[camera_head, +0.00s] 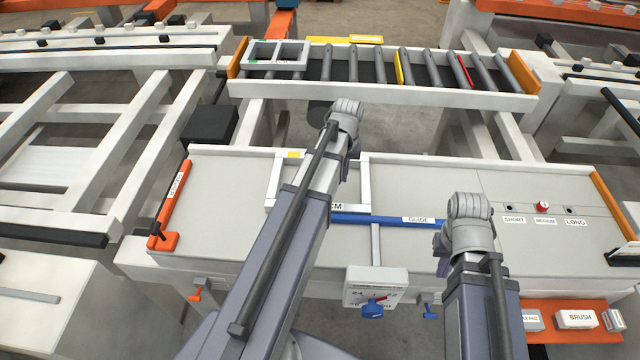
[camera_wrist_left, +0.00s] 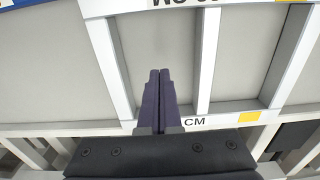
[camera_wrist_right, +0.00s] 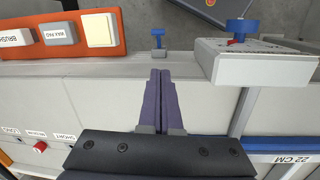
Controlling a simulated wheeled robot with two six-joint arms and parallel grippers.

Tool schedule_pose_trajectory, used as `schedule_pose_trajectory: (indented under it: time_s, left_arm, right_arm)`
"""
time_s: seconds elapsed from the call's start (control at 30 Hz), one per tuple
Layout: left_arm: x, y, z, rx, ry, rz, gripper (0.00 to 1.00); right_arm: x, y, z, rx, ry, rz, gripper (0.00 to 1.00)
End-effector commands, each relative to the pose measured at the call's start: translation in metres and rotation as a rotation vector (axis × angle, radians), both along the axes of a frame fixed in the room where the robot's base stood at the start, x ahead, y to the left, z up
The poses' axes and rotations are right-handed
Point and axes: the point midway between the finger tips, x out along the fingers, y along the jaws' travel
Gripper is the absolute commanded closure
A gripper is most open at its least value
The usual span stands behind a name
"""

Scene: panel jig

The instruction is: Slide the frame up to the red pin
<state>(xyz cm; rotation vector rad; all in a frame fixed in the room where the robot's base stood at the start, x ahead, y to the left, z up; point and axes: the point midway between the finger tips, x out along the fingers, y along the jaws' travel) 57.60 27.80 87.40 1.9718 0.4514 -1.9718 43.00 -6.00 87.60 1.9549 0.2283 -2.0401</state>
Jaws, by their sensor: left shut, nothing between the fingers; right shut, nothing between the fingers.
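My right gripper (camera_wrist_right: 160,72) is shut and empty near the bench's front edge.
A gauge box (camera_head: 376,287) with a blue knob sits at the bench's front edge. An orange stop (camera_head: 170,205) is at the left end. An orange tray (camera_head: 568,305) holds labelled blocks at front right.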

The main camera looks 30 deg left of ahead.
Motion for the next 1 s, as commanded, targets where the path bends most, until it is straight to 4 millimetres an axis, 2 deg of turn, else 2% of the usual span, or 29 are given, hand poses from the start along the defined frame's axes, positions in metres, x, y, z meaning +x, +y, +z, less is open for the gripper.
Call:
schedule_pose_trajectory:
  time_s: [0.8, 1.0]
  left_arm:
    - [0.000, 0.000, -0.033, 0.000, 0.000, 0.000, 1.00]
    - [0.000, 0.000, -0.034, 0.000, 0.000, 0.000, 1.00]
  right_arm:
    - [0.000, 0.000, -0.033, 0.000, 0.000, 0.000, 1.00]
    - [0.000, 0.000, -0.034, 0.000, 0.000, 0.000, 1.00]
